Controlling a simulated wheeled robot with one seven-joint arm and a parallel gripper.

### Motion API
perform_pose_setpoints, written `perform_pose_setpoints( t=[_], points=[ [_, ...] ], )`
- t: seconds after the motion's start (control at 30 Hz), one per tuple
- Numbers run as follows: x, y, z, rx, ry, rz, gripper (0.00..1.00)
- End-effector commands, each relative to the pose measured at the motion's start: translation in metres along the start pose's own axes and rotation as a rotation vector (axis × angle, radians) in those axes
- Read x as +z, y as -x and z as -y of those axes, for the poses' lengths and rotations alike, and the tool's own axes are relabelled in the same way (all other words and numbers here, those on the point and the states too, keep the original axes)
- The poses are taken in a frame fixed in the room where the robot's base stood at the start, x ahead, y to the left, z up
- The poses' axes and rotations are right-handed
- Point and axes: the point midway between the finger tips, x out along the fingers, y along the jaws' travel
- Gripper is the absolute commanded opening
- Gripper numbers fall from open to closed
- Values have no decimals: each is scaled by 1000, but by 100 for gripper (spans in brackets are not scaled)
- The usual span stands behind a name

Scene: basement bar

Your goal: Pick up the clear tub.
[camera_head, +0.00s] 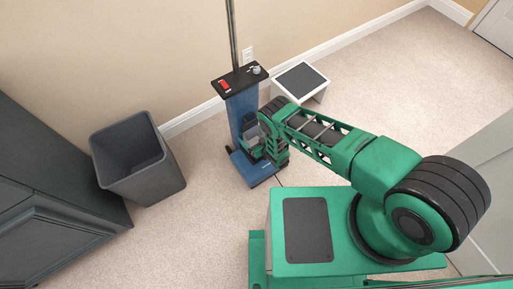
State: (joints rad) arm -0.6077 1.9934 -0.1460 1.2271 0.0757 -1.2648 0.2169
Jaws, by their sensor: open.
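A small pale, greyish item (256,70) sits on the right end of the black top of a narrow blue stand (240,106). It may be the clear tub, but it is too small to be sure. My green arm reaches from the lower right toward the stand. My gripper (254,155) is low in front of the stand, below its top and apart from the pale item. It is open; its fingertips are small and partly lost against the blue column. I see nothing held in it.
A red item (225,86) lies on the left of the stand's black top (241,79). A pole rises behind it. A low white table (312,95) with a dark top stands to the right. A grey bin (142,170) and dark cabinet (50,190) are left. Carpet is open at right.

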Motion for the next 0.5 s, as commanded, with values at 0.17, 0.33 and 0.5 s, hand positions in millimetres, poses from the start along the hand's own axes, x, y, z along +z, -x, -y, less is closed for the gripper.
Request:
perform_pose_setpoints(
  t=[0.17,0.33,0.5],
  points=[
    [0,0,0,0,0,1,100],
    [0,0,0,0,0,1,64],
    [0,0,0,0,0,0,37]
  ],
)
